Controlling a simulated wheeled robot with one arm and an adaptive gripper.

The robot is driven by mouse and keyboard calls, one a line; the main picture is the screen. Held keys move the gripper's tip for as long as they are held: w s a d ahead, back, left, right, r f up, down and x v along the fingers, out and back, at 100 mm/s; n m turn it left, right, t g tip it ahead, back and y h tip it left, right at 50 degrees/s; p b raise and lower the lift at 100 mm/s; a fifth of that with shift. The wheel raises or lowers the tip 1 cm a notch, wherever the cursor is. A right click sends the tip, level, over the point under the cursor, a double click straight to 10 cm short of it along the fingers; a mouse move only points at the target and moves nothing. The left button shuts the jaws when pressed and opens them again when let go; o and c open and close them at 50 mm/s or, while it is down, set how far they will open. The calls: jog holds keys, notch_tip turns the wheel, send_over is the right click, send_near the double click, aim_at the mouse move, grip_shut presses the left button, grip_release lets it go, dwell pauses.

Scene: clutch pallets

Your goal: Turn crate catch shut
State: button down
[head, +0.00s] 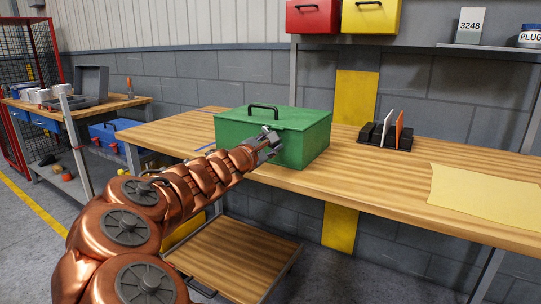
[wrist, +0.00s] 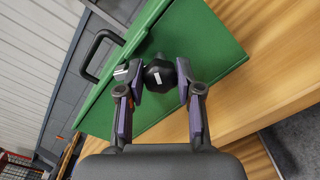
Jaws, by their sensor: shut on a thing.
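The green crate (head: 308,147) stands on the wooden bench, lid down, with a black handle (head: 263,106) on top. My gripper (head: 270,143) is at the crate's front face in the head view and hides the catch there. In the wrist view, the crate (wrist: 205,38) fills the upper middle, tilted in the picture. A round black catch knob (wrist: 158,79) with a white mark sits on its front. My gripper (wrist: 157,70) is around the knob, a purple-padded finger on either side, shut on it. I cannot tell how far the catch is turned.
A black rack (head: 385,140) with upright cards and a yellow sheet (head: 485,194) lie to the right.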

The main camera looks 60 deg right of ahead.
jog(key=m+b, duration=0.1)
jog(key=m, duration=0.1)
jog(key=m+b, duration=0.1)
jog(key=b, duration=0.1)
jog(key=m+b, duration=0.2)
jog(key=shift+f+m, duration=0.3)
jog(key=shift+f, duration=0.05)
jog(key=m+b, duration=0.3)
jog(key=shift+r+m+b, duration=0.15)
jog(key=shift+m+b, duration=0.85)
jog(key=shift+m, duration=0.2)
jog(key=c, duration=0.7)
grip_release()
jog(key=shift+c, duration=0.2)
jog(key=shift+a+r, duration=0.1)
jog(key=a, duration=1.1)
jog(key=shift+s+a, duration=0.25)
jog(key=shift+a, duration=0.15)
